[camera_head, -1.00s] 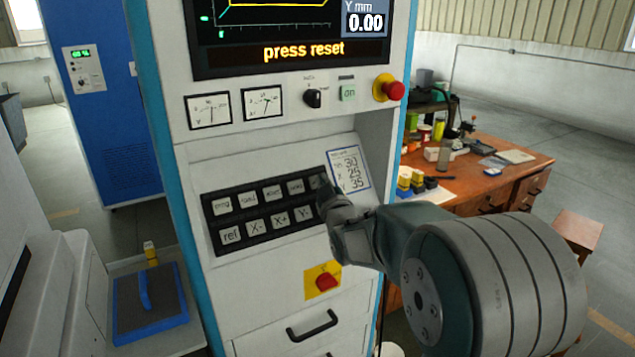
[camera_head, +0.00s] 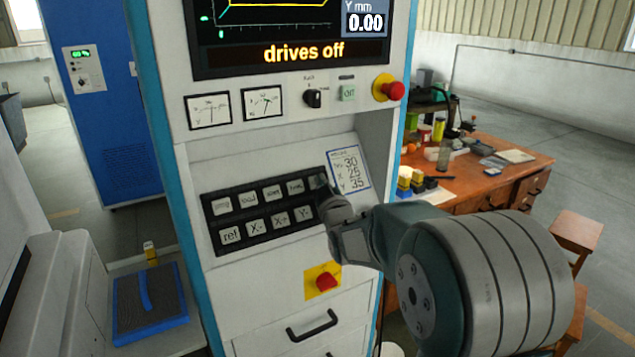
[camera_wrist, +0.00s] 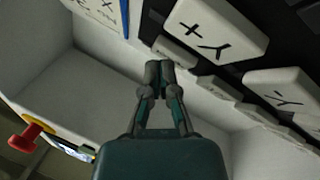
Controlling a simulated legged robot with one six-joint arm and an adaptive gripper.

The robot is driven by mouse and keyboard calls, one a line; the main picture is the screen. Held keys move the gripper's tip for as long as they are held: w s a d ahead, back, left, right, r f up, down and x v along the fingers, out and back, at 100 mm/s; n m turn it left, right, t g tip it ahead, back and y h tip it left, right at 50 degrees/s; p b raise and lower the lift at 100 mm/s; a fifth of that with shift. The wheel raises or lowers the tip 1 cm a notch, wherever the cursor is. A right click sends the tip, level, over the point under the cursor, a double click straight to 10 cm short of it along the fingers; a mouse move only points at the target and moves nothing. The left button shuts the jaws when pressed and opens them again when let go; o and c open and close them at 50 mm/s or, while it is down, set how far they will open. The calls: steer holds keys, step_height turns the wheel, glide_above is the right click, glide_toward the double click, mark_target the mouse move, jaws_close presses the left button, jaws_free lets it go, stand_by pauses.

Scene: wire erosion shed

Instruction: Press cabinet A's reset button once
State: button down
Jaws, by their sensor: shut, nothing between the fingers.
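A light grey cabinet (camera_head: 245,165) with blue edges fills the middle of the head view. No letter A is readable on it. Its screen (camera_head: 305,52) reads "drives off". A black keypad (camera_head: 258,242) on its sloped panel has two rows of pale keys. My gripper (camera_head: 325,198) is shut and empty at the keypad's right end, by the top-right key (camera_head: 317,182), whose label I cannot read. In the wrist view, the closed fingertips (camera_wrist: 159,70) are close to a pale key (camera_wrist: 174,51) beside the Y+ key (camera_wrist: 215,40). I cannot tell whether they touch it.
A red mushroom button (camera_head: 394,91) sits upper right on the cabinet, and a red knob on a yellow plate (camera_head: 325,282) sits below the keypad. A printed card (camera_head: 349,171) is right beside the fingertips. A cluttered wooden desk (camera_head: 487,176) stands behind at right.

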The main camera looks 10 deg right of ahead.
steer(key=shift+s+d+r, duration=0.25)
steer(key=shift+s+r, duration=0.2)
steer(key=shift+s, duration=0.15)
steer(key=s+r, duration=0.1)
steer(key=s, duration=0.1)
steer(key=s+d+r, duration=0.1)
steer(key=s+r, duration=0.1)
steer(key=shift+d, duration=0.15)
stand_by(0.5)
stand_by(0.4)
steer(key=s+f+m+g, duration=0.2)
steer(key=s+f+g, duration=0.1)
steer(key=s, duration=0.8)
steer(key=s+f+m+g+h, duration=0.1)
steer(key=s+f+g, duration=0.3)
steer(key=s, duration=0.8)
steer(key=s+f+m+g, duration=0.3)
steer(key=s+g, duration=0.4)
steer(key=s, duration=0.4)
steer(key=shift+s+a+f+m+h, duration=0.25)
steer(key=shift+a+m+h, duration=0.15)
steer(key=shift+m, duration=0.1)
